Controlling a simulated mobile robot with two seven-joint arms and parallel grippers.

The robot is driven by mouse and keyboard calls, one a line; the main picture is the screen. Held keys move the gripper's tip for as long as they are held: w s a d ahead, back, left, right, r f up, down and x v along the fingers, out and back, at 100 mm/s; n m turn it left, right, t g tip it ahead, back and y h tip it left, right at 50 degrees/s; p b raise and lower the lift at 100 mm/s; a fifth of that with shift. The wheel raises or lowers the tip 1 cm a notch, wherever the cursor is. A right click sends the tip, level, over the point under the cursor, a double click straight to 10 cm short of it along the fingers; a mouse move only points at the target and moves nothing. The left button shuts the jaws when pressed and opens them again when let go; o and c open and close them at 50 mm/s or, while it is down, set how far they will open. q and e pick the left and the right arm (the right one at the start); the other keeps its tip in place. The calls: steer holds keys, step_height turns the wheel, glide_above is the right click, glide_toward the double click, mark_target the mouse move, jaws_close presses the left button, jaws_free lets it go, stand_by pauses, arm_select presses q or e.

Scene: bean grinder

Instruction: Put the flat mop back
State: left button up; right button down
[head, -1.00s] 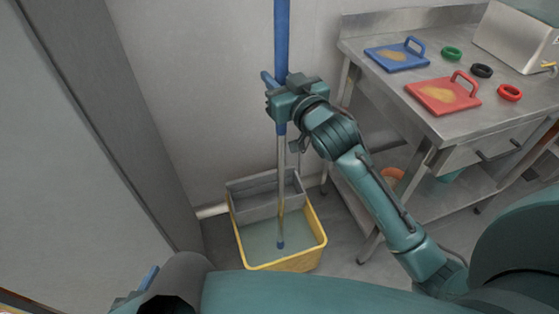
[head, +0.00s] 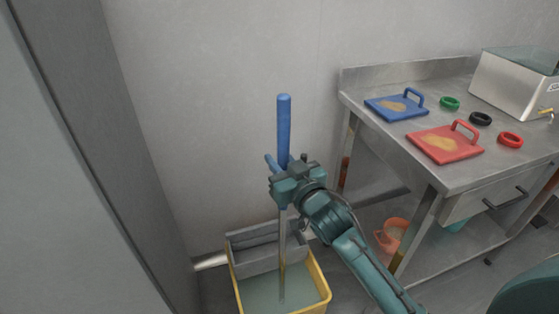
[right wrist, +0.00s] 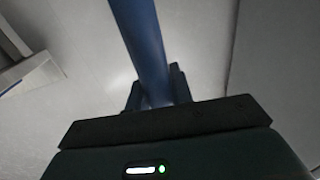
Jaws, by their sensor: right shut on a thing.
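The mop stands nearly upright, with a blue handle grip (head: 284,130) at the top and a grey metal pole (head: 283,245) below. My right gripper (head: 285,182) is shut on the blue grip. The grip also shows between the fingers in the right wrist view (right wrist: 147,50). The pole's lower end is inside a yellow bucket (head: 323,285) with a grey insert at its back. No flat mop head can be made out. My left gripper is out of view.
A steel table (head: 420,165) stands to the right, with a blue board (head: 385,108), a red board (head: 440,148), several coloured rings and a metal box (head: 515,85) on it. An orange container (head: 392,235) sits below. A grey panel (head: 70,170) stands at left.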

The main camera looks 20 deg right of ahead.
steer(key=c, duration=1.2)
jaws_free()
steer(key=shift+c, duration=0.2)
steer(key=shift+r, duration=0.2)
steer(key=v, duration=1.2)
arm_select(q)
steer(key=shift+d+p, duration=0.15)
steer(key=shift+p, duration=0.15)
arm_select(e)
steer(key=s+a+f+g, duration=0.2)
steer(key=s+f, duration=0.3)
steer(key=s, duration=0.2)
steer(key=s+a+f+g, duration=0.2)
steer(key=s+a+f, duration=0.1)
steer(key=s+f, duration=0.3)
steer(key=shift+s+f+g+y, duration=0.2)
steer(key=shift+s+g+y, duration=0.1)
steer(key=shift+s, duration=0.2)
steer(key=shift+d, duration=0.1)
